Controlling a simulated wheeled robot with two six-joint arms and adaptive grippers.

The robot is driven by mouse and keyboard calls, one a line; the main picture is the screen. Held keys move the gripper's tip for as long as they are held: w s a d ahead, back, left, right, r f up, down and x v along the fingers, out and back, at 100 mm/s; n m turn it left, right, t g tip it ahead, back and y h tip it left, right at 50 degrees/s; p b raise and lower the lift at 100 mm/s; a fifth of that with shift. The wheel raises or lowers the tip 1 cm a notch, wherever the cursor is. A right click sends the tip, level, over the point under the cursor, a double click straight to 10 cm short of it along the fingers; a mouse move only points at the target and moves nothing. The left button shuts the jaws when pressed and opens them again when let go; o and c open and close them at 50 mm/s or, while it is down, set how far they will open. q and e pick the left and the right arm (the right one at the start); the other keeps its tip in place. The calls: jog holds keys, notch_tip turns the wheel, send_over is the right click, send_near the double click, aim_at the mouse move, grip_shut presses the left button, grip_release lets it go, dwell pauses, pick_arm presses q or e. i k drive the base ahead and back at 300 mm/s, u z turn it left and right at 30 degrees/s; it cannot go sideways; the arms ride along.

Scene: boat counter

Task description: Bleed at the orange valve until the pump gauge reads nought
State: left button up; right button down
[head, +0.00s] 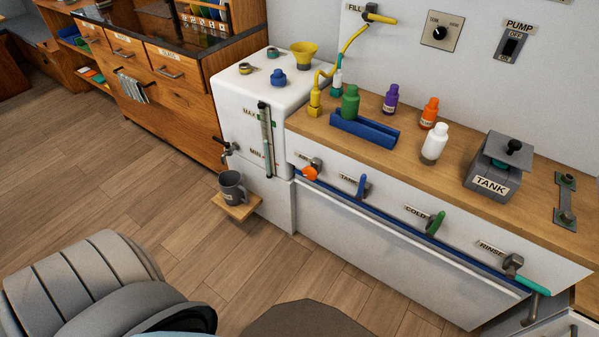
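The orange valve handle (309,173) is at the left end of a row of valves on the white counter front, beside the white tank's corner. Its small label is hard to read. A switch plate marked PUMP (512,45), with OFF and ON, is on the wall at the upper right. I cannot make out a gauge marked for the pump. Neither gripper shows in the head view.
Other valves are blue (362,186), green (436,222) and teal (533,284). A blue rail (420,238) runs below them. A white tank (232,95) stands left, with a grey mug (232,187) on a small shelf (241,211). Bottles stand on the wooden counter.

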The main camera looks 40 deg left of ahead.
aim_at(309, 173)
jog(key=u, duration=0.8)
jog(key=i, duration=0.85)
jog(key=z, duration=0.8)
